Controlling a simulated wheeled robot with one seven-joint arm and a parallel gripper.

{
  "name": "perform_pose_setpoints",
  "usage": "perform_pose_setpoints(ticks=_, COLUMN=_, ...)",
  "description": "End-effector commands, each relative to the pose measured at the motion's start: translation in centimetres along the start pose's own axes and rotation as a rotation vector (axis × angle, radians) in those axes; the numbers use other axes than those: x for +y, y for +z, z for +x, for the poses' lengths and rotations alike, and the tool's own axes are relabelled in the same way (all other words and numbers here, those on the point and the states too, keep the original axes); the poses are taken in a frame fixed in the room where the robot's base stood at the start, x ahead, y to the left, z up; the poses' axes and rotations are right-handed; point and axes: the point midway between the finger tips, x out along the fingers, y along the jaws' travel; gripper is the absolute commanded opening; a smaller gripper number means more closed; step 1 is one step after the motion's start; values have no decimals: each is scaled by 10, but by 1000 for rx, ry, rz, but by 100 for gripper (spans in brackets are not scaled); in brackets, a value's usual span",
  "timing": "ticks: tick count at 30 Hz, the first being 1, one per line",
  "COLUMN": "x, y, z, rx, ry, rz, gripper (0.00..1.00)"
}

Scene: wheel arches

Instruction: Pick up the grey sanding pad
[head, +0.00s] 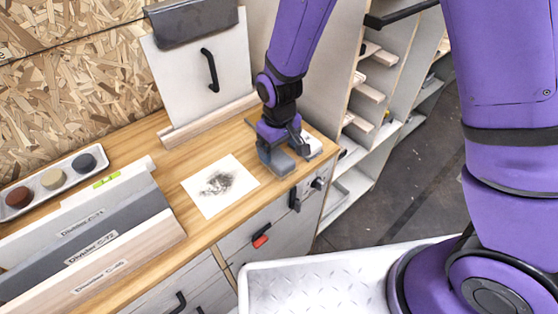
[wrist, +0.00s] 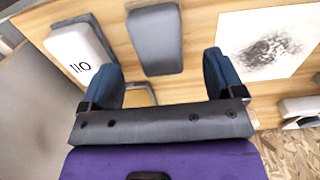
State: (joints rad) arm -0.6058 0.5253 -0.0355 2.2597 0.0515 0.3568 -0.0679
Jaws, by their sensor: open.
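The grey sanding pad (wrist: 155,40) is a rounded grey block lying on the wooden worktop. In the wrist view it sits upper centre, mostly beyond the fingertips and in line with the gap between them. In the head view the pad (head: 282,168) shows beneath and in front of my gripper (head: 279,142), partly hidden by it. My gripper (wrist: 160,75) is open, with blue fingers either side of the gap and nothing held. I cannot tell the exact height of the fingertips above the pad.
A white block marked 110 (wrist: 78,55) lies beside the pad, close to one finger. A smudged white sheet (head: 205,202) lies on the other side. A white board with a black handle (head: 187,70) stands behind. Labelled dividers (head: 100,240) and a tray of discs (head: 92,178) are left.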

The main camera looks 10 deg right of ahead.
Motion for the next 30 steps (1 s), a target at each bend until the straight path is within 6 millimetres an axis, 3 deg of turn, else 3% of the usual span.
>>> perform_pose_setpoints(ticks=9, x=3, y=-4, z=39, rx=-1, ry=0, rz=1, gripper=87)
perform_pose_setpoints(ticks=19, x=3, y=-4, z=44, rx=1, ry=0, rz=1, gripper=87)
perform_pose_setpoints(ticks=26, x=3, y=-4, z=44, rx=1, ry=0, rz=1, gripper=34)
perform_pose_setpoints(ticks=30, x=3, y=-4, z=43, rx=1, ry=0, rz=1, gripper=33)
